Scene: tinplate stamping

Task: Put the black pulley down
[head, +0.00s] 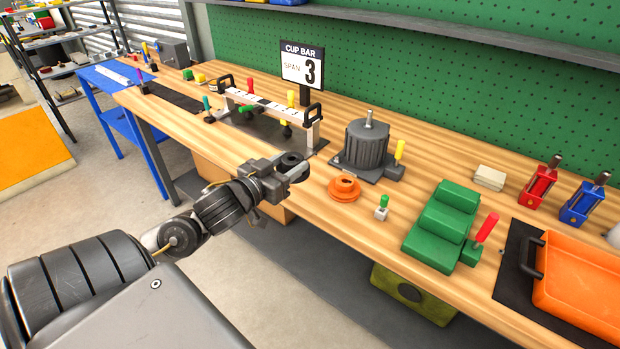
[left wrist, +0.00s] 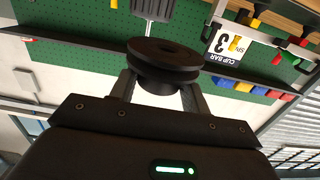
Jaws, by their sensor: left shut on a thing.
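The black pulley (head: 291,160) is held in my left gripper (head: 285,174), near the front edge of the wooden bench (head: 240,136). In the left wrist view the black pulley (left wrist: 162,62) sits between the two fingers of my left gripper (left wrist: 160,85), its round grooved rim and centre hole showing. The head view does not clearly show whether the pulley touches the bench. An orange pulley (head: 344,189) lies on the bench to the right of the gripper. My right gripper is in neither view.
A grey motor (head: 366,146) on a dark plate stands behind the orange pulley. The cup bar frame (head: 268,107) and its sign (head: 302,66) are behind the gripper. A green stepped block (head: 441,226) and an orange tray (head: 578,281) are at the right. Bare wood lies left of the gripper.

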